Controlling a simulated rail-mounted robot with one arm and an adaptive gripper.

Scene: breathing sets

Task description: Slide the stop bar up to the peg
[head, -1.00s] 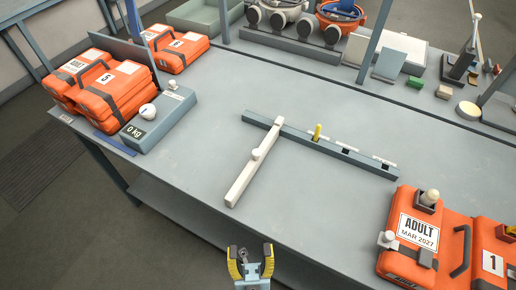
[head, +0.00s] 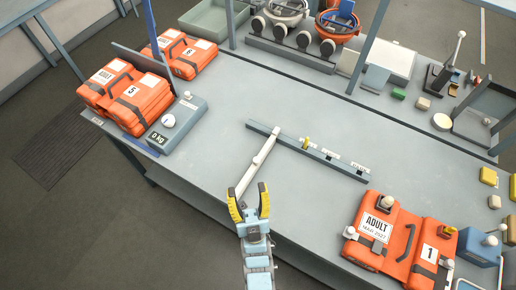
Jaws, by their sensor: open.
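The white stop bar (head: 261,156) lies on the grey bench, its far end across the dark slotted rail (head: 328,157). A raised block shows partway along the bar. The yellow peg (head: 307,143) stands upright in the rail, to the right of the bar, with a clear gap between them. Further labelled slots lie along the rail to the right of the peg. My gripper (head: 249,201), with yellow-sided fingers, is open at the near end of the bar and hides part of it. I cannot tell if it touches the bar.
Orange packs (head: 126,98) and a scale (head: 178,125) reading 0 kg stand at the left. An orange case (head: 376,226) marked ADULT lies at the front right. The bench between the bar and the back rail is clear.

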